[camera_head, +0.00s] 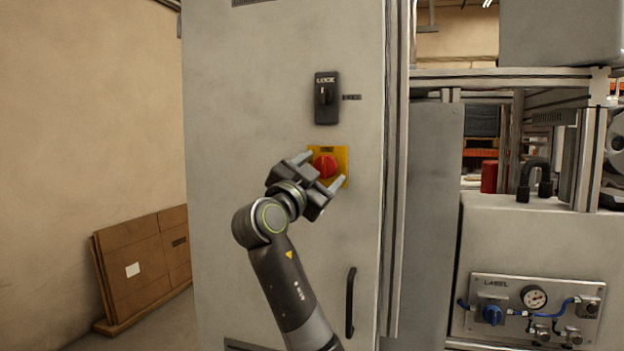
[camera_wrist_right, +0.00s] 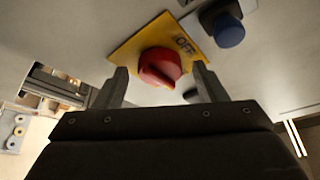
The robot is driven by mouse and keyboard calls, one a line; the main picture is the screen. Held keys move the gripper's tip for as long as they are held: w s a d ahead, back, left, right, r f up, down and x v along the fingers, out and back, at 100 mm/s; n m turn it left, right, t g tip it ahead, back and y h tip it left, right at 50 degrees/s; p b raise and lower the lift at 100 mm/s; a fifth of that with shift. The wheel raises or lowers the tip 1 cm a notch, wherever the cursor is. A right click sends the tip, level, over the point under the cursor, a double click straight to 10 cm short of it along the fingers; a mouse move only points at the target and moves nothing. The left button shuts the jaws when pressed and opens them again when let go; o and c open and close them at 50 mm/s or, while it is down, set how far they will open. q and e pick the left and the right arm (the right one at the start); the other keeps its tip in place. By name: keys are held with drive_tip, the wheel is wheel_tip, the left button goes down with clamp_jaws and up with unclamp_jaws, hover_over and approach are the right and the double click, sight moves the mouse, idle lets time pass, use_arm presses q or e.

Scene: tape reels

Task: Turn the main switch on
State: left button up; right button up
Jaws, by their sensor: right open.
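The main switch is a red rotary knob (camera_head: 326,166) on a yellow plate (camera_head: 342,156) on the grey cabinet door. In the right wrist view the red knob (camera_wrist_right: 160,67) sits on its yellow plate (camera_wrist_right: 128,50), which reads "OFF" beside the knob. My right gripper (camera_head: 321,170) is open in front of the switch, with one finger on each side of the knob. In the right wrist view its fingertips (camera_wrist_right: 160,70) also flank the knob, and nothing is held. Whether the fingers touch the knob cannot be told. My left gripper is out of view.
A black "LOCK" handle (camera_head: 326,97) is mounted above the switch. A black door handle (camera_head: 350,302) is below right. A blue round part (camera_wrist_right: 229,31) shows near the plate in the wrist view. Flat cardboard (camera_head: 145,262) leans on the left wall. A gauge panel (camera_head: 520,308) is at right.

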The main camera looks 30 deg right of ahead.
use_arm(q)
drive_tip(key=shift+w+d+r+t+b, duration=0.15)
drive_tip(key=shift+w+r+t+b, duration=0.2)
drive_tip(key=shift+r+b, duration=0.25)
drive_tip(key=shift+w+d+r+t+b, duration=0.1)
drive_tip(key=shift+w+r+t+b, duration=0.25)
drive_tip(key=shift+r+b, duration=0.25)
use_arm(e)
drive_tip(key=v, duration=1.7)
drive_tip(key=shift+f, duration=0.15)
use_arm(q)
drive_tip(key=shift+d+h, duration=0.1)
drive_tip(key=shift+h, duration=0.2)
use_arm(e)
drive_tip(key=shift+a, duration=0.1)
